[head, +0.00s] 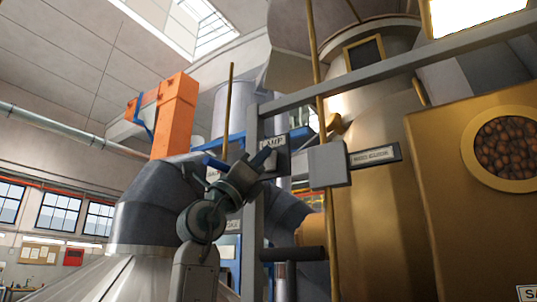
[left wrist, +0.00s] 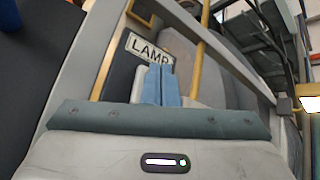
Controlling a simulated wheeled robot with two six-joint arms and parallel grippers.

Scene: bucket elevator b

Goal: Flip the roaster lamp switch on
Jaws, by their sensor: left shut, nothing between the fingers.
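A white LAMP label (head: 273,142) is mounted by a grey upright post in the middle of the head view. It also shows in the left wrist view (left wrist: 150,48), just beyond my fingers. A pale grey block (left wrist: 138,86) shows below the label, beside the fingers; I cannot tell whether it is the switch lever, and the switch's position is largely hidden. My left gripper (head: 262,158) is shut and empty, its blue fingers (left wrist: 161,84) together in front of the label. I cannot tell whether they touch anything. My right gripper is not in view.
A grey frame post (head: 253,210) and crossbar (head: 400,66) stand close to my left gripper. A grey box (head: 328,165) and a brass rod (head: 322,110) are to its right. The brass roaster (head: 375,230) fills the right. An orange column (head: 175,115) rises behind.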

